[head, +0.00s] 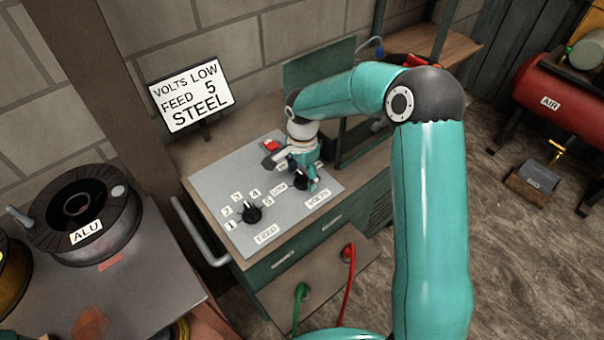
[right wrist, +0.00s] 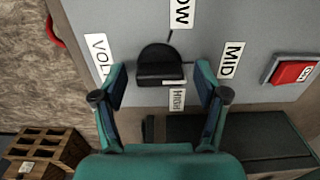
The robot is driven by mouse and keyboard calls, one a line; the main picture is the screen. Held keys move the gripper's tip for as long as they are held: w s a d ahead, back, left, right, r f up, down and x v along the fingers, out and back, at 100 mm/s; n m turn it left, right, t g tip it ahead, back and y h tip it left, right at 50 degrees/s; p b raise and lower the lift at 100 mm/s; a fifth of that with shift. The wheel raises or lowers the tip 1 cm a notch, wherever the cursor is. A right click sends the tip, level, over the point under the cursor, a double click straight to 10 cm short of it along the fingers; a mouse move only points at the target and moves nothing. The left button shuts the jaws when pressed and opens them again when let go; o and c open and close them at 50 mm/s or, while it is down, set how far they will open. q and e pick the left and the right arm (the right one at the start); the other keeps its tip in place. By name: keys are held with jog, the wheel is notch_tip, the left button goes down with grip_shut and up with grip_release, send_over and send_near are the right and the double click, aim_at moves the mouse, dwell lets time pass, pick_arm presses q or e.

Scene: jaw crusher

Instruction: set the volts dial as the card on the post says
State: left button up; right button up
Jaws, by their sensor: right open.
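The card (head: 191,94) on the post reads VOLTS LOW, FEED 5, STEEL. The black volts dial (head: 300,180) is on the grey panel, partly hidden by my right gripper (head: 300,176). In the right wrist view the volts dial (right wrist: 160,63) lies between the open fingers of my right gripper (right wrist: 160,82), with a gap on each side. Around it are the labels LOW (right wrist: 181,12) at the top, MID (right wrist: 230,60) at the right and HIGH (right wrist: 177,98) below. I cannot tell for sure which label it points at. My left gripper is out of view.
The feed dial (head: 250,213) with its numbers is to the left on the same panel (head: 222,178). A red button (head: 271,145) sits at the panel's back. A spool marked ALU (head: 85,209) stands at the left. Green (head: 302,292) and red (head: 349,252) cable plugs are below the panel.

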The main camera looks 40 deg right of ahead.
jog(key=c, duration=1.2)
jog(key=shift+o, duration=0.2)
jog(key=shift+n, duration=0.4)
jog(key=shift+n+b, duration=0.6)
jog(key=shift+n, duration=0.6)
jog(key=n, duration=0.3)
jog(key=shift+n+b, duration=0.3)
jog(key=shift+b, duration=0.1)
jog(key=n, duration=0.3)
jog(key=shift+n, duration=2)
